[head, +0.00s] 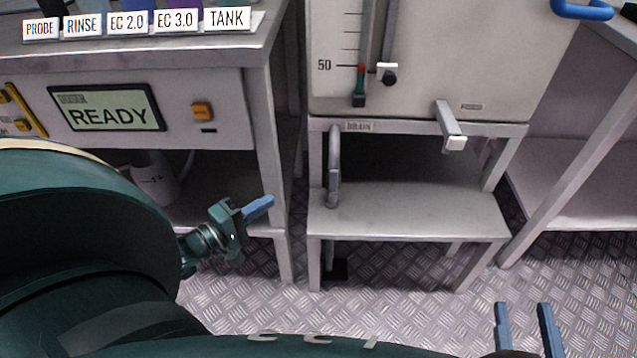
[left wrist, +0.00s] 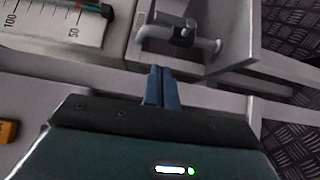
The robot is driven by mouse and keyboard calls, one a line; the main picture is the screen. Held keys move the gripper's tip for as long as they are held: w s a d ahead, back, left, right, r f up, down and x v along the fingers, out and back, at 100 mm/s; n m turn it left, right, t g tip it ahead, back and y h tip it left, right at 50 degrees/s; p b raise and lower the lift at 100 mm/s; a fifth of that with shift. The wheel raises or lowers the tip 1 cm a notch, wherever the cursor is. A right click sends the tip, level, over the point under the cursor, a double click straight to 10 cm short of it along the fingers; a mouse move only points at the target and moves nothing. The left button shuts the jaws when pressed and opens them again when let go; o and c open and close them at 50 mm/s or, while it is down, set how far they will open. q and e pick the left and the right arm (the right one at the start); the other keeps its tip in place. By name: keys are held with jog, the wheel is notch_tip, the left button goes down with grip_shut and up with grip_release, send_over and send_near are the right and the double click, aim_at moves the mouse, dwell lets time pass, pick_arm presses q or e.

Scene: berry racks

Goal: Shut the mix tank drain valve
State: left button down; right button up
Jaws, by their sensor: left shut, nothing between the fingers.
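The mix tank (head: 440,55) stands on a low grey stand. Under its front left is a small label, apparently reading DRAIN, above a grey drain pipe (head: 333,165) that hangs downward. A grey lever with a pale square end (head: 450,128) juts from the tank's lower front, right of the pipe. My left gripper (head: 258,208) is shut and empty, left of the pipe. In the left wrist view its blue fingertips (left wrist: 161,70) point toward the pipe (left wrist: 205,47), with a dark-ended fitting beside it; contact is not visible. My right gripper (head: 524,328) is open at the bottom right.
A bench (head: 265,50) with a READY display (head: 107,108) and an orange button (head: 202,111) stands at the left. The stand's lower shelf (head: 410,212) looks clear. A blue handle (head: 582,10) is at the upper right. A metal tread-plate floor lies below.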

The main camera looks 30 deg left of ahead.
pick_arm(q)
jog(key=shift+s, duration=0.1)
jog(key=b, duration=0.4)
send_near(334, 180)
jog(key=w+a, duration=0.4)
jog(key=w+d, duration=0.1)
jog(key=w+d+b, duration=0.1)
jog(key=d, duration=0.1)
jog(key=shift+w+d+r, duration=0.15)
jog(key=shift+w+d, duration=0.1)
jog(key=shift+w, duration=0.05)
pick_arm(e)
jog(key=shift+w+a+r+m+t+y, duration=0.1)
jog(key=shift+a+r+m+t+y, duration=0.25)
jog(key=shift+y, duration=0.45)
pick_arm(q)
jog(key=shift+r, duration=0.15)
pick_arm(e)
jog(key=shift+a, duration=0.1)
